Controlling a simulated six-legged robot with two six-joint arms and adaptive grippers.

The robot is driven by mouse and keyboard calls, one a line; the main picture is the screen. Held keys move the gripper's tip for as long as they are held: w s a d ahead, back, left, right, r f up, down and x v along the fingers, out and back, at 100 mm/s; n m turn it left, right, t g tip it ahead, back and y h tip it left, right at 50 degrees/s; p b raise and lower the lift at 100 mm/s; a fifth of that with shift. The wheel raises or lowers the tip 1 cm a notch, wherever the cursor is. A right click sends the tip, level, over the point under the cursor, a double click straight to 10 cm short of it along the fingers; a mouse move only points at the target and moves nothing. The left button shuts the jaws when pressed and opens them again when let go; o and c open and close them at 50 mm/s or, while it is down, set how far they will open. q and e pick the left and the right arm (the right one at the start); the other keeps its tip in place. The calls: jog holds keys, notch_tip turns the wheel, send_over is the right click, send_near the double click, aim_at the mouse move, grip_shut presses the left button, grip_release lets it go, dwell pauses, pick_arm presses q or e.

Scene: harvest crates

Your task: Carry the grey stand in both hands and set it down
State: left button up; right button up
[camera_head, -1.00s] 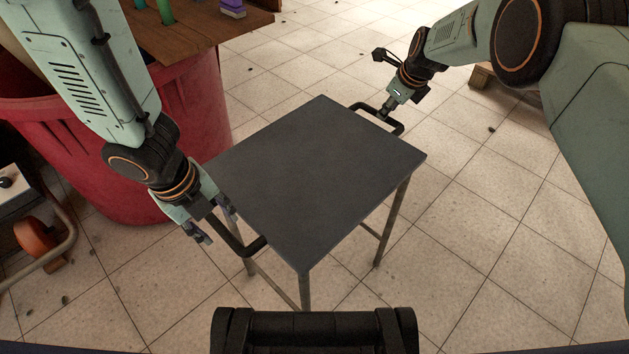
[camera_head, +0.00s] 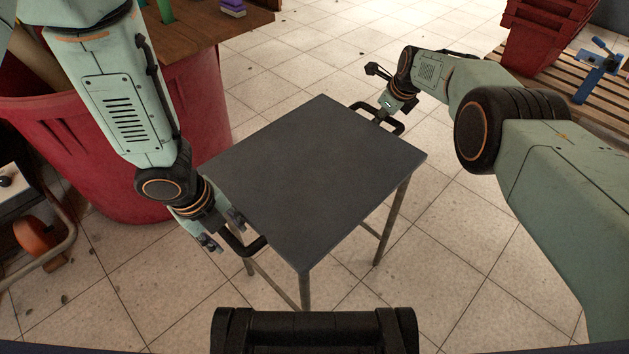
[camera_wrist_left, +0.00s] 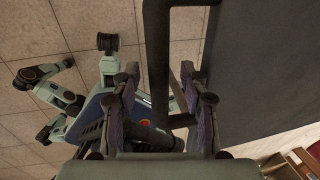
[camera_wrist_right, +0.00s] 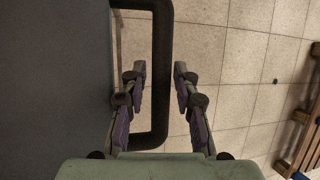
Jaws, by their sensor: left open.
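The grey stand (camera_head: 315,170) has a flat dark top, thin metal legs and a black handle on each of two opposite sides. It stands on the floor. My left gripper (camera_head: 223,241) is open at the near-left handle (camera_head: 246,249). In the left wrist view, that handle's dark bar (camera_wrist_left: 187,75) lies between the spread fingers (camera_wrist_left: 163,95). My right gripper (camera_head: 380,115) is at the far-right handle (camera_head: 396,127). In the right wrist view, its fingers (camera_wrist_right: 160,72) are apart on either side of that handle's bar (camera_wrist_right: 162,45), with no clear grip.
A red bin (camera_head: 120,180) stands close to the left of the stand, below a wooden surface (camera_head: 190,35). Red crates (camera_head: 543,35) and a blue tool (camera_head: 597,68) sit on a slatted pallet (camera_head: 570,85) at upper right. Tiled floor is clear right of the stand.

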jog(key=shift+c, duration=0.2)
pick_arm(q)
jog(key=c, duration=0.6)
pick_arm(e)
grip_shut()
pick_arm(q)
grip_shut()
pick_arm(e)
jog(key=shift+f, duration=0.1)
pick_arm(q)
jog(key=shift+w+r, duration=0.1)
jog(key=shift+w, duration=0.05)
pick_arm(e)
jog(key=shift+w+r, duration=0.25)
jog(key=shift+r, duration=0.15)
